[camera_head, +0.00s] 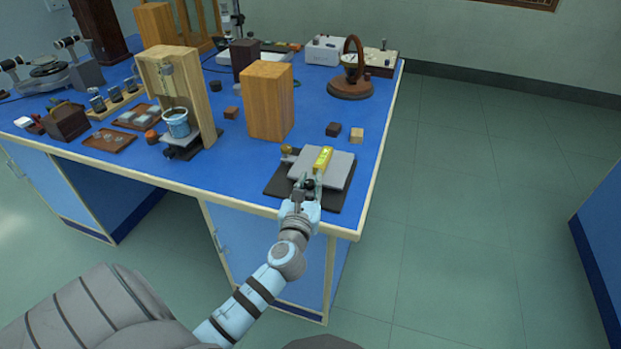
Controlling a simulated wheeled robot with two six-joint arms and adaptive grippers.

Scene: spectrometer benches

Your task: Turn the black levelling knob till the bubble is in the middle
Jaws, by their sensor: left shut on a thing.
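A levelling stand with a grey top plate (336,172) on a dark base (277,184) sits near the front right corner of the blue bench. A yellow spirit level (323,159) lies on the plate; its bubble is too small to make out. A brass-coloured knob (287,149) shows at the plate's back left corner. My left gripper (308,186) is at the front edge of the plate, shut on the black levelling knob (309,183), which the fingers mostly hide. My right gripper is not in view.
A tall wooden block (267,102) stands behind the stand. A wooden frame with a blue cup (177,124) stands to the left.

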